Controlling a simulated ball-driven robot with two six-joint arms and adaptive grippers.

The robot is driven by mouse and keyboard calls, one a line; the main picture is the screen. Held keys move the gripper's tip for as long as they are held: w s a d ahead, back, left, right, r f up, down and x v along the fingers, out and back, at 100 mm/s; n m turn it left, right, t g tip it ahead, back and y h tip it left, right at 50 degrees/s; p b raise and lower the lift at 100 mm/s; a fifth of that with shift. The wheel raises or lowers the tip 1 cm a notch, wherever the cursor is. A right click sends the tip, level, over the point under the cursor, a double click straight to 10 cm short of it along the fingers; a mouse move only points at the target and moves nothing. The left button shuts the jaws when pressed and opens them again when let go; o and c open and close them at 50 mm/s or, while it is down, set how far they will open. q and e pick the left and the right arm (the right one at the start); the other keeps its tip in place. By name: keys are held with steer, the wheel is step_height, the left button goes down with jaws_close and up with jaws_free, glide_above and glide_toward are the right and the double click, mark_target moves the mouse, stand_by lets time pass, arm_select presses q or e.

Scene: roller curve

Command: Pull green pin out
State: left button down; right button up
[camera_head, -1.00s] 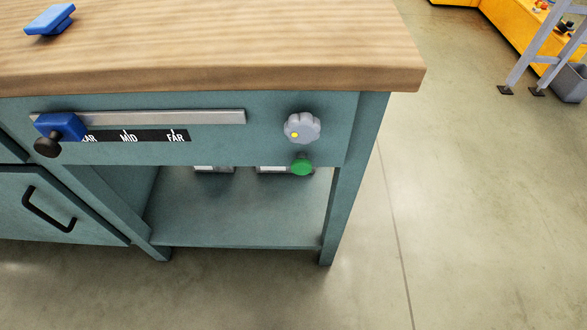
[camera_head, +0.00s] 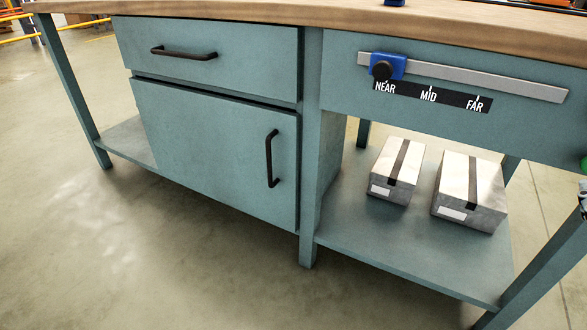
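The green pin (camera_head: 584,165) shows only as a sliver at the right edge, on the front of the teal workbench (camera_head: 340,95). The rest of it is cut off by the picture edge. Just below it, a small grey and black part (camera_head: 583,197) pokes in at the same edge. It may be part of my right gripper, but too little shows to tell its state or whether it touches the pin. My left gripper is not in view.
A blue slider with a black knob (camera_head: 381,70) sits at NEAR on its rail (camera_head: 480,78). Two taped boxes (camera_head: 398,170) (camera_head: 470,190) stand on the lower shelf (camera_head: 400,245). A drawer (camera_head: 210,55) and a cupboard door (camera_head: 215,150) are shut. Floor in front is clear.

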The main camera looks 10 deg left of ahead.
mark_target(586, 173)
steer(key=x, duration=0.3)
steer(key=f+x, duration=0.1)
steer(key=x, duration=0.3)
steer(key=p+x, duration=0.1)
steer(key=x, duration=0.3)
steer(key=shift+w+d+f, duration=0.15)
steer(key=shift+d+f, duration=0.05)
steer(key=shift+f, duration=0.2)
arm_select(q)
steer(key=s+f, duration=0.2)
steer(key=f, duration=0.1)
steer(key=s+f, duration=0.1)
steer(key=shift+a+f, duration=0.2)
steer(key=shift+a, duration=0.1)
arm_select(e)
jaws_close()
